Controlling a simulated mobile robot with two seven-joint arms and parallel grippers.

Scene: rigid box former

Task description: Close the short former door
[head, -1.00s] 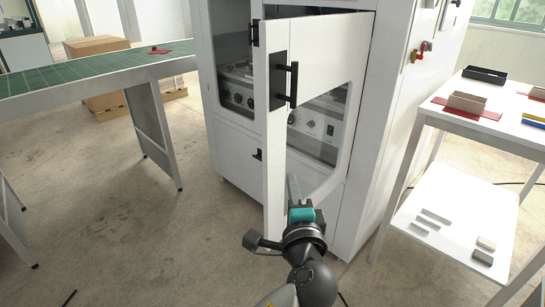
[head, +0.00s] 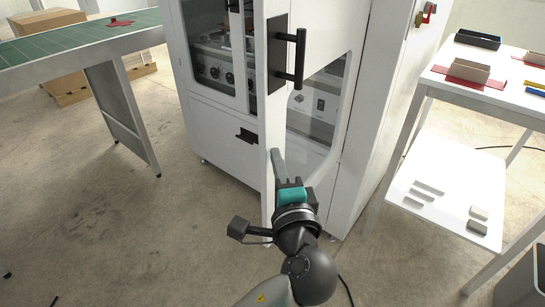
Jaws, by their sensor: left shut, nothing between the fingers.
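The short former door (head: 312,37) is a white panel with a window and a black handle (head: 298,60). It stands ajar on the white box former (head: 232,126), its free edge swung out toward me. My left gripper (head: 277,160) is shut and empty, pointing up and away at the lower part of the door near its free edge. It overlaps the door in the picture; I cannot tell whether it touches. My right gripper is not in view.
A green-topped conveyor table (head: 70,45) stands at the left with cardboard boxes behind it. A white two-shelf table (head: 490,95) with trays and small blocks stands close at the right. A dark grey bin (head: 522,275) sits at the lower right.

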